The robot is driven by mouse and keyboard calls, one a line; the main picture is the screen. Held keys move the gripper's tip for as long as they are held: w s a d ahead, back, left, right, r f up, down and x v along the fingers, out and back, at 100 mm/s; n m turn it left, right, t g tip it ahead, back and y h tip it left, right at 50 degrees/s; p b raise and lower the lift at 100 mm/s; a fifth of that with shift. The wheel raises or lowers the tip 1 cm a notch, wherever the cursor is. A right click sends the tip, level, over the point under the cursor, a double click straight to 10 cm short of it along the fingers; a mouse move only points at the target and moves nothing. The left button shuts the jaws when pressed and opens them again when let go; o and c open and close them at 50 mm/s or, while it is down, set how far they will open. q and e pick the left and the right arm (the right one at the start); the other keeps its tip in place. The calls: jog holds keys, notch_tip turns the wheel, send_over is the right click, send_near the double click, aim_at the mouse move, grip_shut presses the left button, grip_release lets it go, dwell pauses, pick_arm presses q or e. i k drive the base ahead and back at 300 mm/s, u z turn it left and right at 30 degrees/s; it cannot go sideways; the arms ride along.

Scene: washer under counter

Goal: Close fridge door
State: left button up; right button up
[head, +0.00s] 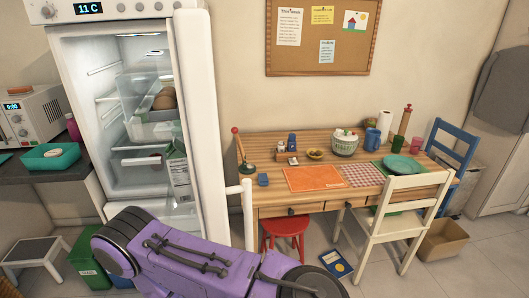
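The white fridge (75,120) stands at the left centre with a display reading 11 C on top. Its door (197,110) is open, hinged on the right and swung out towards me, so I see it nearly edge-on. A white handle bar (248,215) sticks out on the door's right side, low down. The lit inside shows shelves, a clear drawer with brown round items, and a carton in the door. A purple link of my arm crosses the bottom in front of the fridge and hides the door's lower end. Neither gripper is in view.
A wooden table (275,203) with dishes and mats stands right of the door. A red stool (284,226) is under it, and a cream chair (399,212) is in front. A grey step stool (38,252) and a green bin (85,262) stand at lower left.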

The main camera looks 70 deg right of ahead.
aim_at(190, 55)
jog(key=k, duration=0.45)
jog(key=z, duration=1.65)
jog(key=i, duration=1)
jog(key=u, duration=0.1)
jog(key=k, duration=0.2)
